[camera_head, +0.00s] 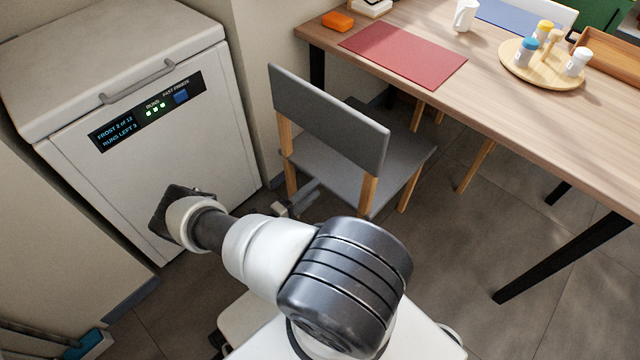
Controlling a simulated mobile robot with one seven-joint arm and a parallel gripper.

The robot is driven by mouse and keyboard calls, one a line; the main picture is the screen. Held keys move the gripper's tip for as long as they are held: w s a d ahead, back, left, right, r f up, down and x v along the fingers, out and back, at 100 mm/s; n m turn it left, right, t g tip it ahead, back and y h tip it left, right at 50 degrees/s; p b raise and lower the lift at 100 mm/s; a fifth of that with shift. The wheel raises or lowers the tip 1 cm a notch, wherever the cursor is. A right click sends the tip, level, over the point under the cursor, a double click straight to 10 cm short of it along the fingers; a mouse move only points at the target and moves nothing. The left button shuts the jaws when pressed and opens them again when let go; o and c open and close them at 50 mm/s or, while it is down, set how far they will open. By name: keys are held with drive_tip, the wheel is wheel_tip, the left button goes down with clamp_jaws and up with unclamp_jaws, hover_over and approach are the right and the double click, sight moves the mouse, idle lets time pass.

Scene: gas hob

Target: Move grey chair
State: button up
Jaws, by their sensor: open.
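The grey chair (329,122) stands upright in front of the wooden table, its grey backrest towards me and its seat partly under the tabletop. Its legs and back posts are light wood. My gripper (303,194) shows only in part, low beside the chair's near left leg and below the seat. It is open and holds nothing. My own arm hides much of it, and I cannot tell whether it touches the leg.
A white chest freezer (150,120) stands left of the chair. A black table leg (560,258) slants at right. Floor (450,240) is clear right of the chair.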

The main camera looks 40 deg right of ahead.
sight(323, 182)
drive_tip(key=d, duration=0.5)
drive_tip(key=shift+w+d, duration=0.2)
drive_tip(key=shift+w, duration=0.05)
clamp_jaws()
drive_tip(key=shift+a+f, duration=0.1)
idle(1.1)
